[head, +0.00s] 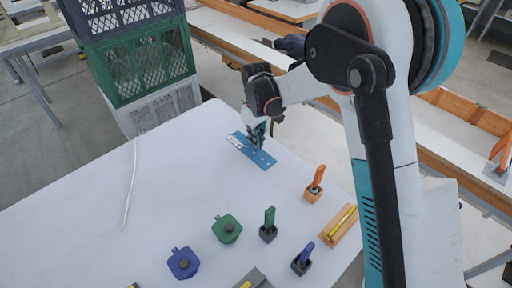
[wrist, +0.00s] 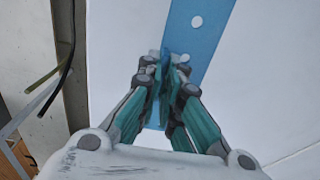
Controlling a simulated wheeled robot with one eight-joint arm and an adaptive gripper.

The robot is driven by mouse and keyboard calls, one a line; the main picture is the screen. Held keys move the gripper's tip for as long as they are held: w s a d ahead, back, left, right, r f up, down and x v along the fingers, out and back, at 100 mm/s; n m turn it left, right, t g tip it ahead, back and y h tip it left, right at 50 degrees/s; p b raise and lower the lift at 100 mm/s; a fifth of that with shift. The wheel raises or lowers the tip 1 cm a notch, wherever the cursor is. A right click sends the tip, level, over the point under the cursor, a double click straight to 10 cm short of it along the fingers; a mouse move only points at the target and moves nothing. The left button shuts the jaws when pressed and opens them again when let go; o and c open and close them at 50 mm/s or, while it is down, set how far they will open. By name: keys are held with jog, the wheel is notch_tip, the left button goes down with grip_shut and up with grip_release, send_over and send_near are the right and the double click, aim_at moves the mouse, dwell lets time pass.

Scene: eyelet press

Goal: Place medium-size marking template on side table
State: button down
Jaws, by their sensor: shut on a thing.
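The marking template is a flat blue strip (head: 263,160) with pale round holes, near the far edge of the white table (head: 110,215). It also shows in the wrist view (wrist: 203,30), running from the top edge down behind the fingers. My gripper (head: 257,143) is above the strip's middle. In the wrist view my gripper (wrist: 161,75) is shut on a small blue upright part of the template. The fingers hide part of the strip. The strip lies flat, at or just above the tabletop; I cannot tell whether it touches.
Green (head: 227,229) and blue (head: 183,263) round tools sit nearer the front. Orange (head: 316,182), green (head: 269,222) and blue (head: 304,257) handled tools stand in small blocks. A wooden tray (head: 342,227) holds a yellow pen. Stacked crates (head: 140,60) stand beyond the table. A white cord (head: 130,185) lies left.

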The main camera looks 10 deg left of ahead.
jog(key=shift+f+b, duration=0.45)
jog(key=shift+f, duration=1.3)
jog(key=shift+f, duration=0.15)
jog(key=c, duration=1.8)
grip_release()
notch_tip(320, 180, up, 12)
jog(key=p, duration=0.3)
jog(key=shift+r+p, duration=0.2)
jog(key=shift+p, duration=0.2)
